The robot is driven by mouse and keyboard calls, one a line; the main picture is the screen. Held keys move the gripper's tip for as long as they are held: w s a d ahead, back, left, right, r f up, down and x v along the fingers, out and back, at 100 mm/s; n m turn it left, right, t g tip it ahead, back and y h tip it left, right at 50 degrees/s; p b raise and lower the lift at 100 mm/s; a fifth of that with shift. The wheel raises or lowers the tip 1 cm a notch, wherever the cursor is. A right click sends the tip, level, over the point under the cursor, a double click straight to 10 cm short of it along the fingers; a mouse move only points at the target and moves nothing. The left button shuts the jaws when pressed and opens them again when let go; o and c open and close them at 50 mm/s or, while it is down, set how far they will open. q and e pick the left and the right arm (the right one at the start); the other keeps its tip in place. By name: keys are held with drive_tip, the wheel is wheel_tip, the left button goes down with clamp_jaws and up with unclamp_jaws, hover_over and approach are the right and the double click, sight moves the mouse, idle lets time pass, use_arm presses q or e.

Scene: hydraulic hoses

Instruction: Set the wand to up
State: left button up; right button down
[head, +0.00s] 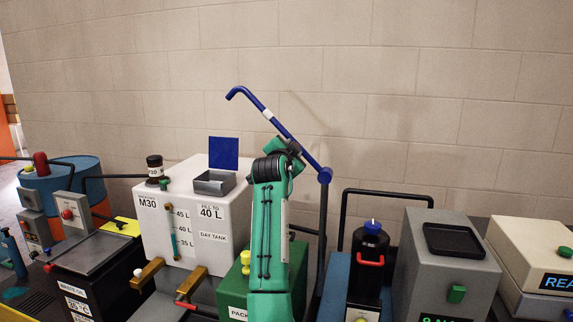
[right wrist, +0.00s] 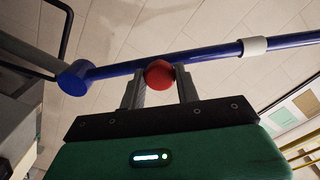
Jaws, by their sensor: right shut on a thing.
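The wand (head: 258,104) is a blue rod with a white band and a hooked free end. It slants up and to the left from a blue pivot (head: 325,175) on a dark post. In the right wrist view the wand (right wrist: 215,53) crosses the top, with its blue pivot cap (right wrist: 73,77) at the left. My right gripper (right wrist: 160,88) is shut on the wand's red knob (right wrist: 159,74), a finger on each side. In the head view my right gripper (head: 287,150) is at the wand's lower half and hides the knob. My left gripper is not in view.
A white day tank (head: 190,225) with an open blue lid (head: 223,153) stands left of my arm. A black bottle (head: 370,250) and a grey box (head: 440,265) stand to the right. A block wall is behind. The air above the wand is clear.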

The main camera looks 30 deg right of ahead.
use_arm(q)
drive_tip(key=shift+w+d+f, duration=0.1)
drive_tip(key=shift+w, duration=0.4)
use_arm(e)
drive_tip(key=shift+s+d+r+m, duration=0.35)
drive_tip(key=shift+s+r+m, duration=0.05)
drive_tip(key=shift+r+m, duration=0.25)
drive_tip(key=c, duration=1)
unclamp_jaws()
drive_tip(key=shift+s, duration=0.1)
drive_tip(key=shift+f, duration=0.1)
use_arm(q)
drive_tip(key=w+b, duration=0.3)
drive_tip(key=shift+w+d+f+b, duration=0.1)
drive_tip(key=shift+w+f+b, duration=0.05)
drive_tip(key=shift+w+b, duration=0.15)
use_arm(e)
drive_tip(key=v, duration=1.3)
drive_tip(key=shift+s+a, duration=0.2)
drive_tip(key=shift+a, duration=0.1)
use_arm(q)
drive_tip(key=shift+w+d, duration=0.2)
